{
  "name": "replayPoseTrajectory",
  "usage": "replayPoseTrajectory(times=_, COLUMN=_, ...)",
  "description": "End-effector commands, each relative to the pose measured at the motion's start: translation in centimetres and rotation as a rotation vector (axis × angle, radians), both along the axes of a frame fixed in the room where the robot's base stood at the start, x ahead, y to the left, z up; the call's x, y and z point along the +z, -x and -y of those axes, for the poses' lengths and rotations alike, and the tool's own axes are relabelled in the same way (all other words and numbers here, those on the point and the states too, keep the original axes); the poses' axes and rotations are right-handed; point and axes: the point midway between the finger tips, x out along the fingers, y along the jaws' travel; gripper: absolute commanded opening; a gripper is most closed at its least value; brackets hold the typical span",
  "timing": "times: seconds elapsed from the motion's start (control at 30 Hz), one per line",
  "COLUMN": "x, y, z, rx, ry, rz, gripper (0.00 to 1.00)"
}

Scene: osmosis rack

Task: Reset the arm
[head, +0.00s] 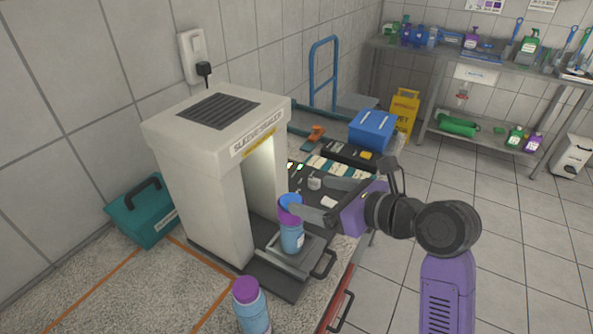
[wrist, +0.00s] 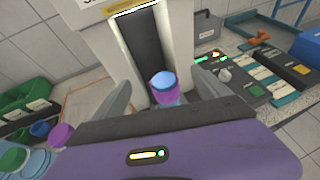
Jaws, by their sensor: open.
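My gripper (head: 312,200) is open at the mouth of the white sleeve sealer. In the wrist view its two fingers (wrist: 163,95) stand apart, with a bottle (wrist: 164,84) with a blue top and purple band between them. In the head view that bottle (head: 292,238) stands upright on the sealer's grey tray, and one finger overlaps its upper part. I cannot tell whether the fingers touch it. My purple arm reaches in from the right.
The sleeve sealer (head: 193,178) stands on the speckled counter. A second purple-capped bottle (head: 250,307) is at the front. A teal toolbox (head: 142,218) is left of the sealer. A control panel (head: 322,180) and blue box (head: 372,129) lie behind. Open floor is at the right.

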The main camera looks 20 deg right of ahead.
Motion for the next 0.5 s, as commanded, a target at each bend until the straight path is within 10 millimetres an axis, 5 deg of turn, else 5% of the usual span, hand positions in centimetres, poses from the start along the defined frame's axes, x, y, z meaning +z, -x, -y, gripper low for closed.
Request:
replayPoseTrajectory(times=0.27, x=0.3, y=-0.2, z=0.1, rx=0.023, ry=0.063, rz=0.038, gripper=0.85)
replayPoseTrajectory(times=0.5, x=4.3, y=-2.1, z=2.8, rx=0.022, ry=0.505, rz=0.343, gripper=0.85)
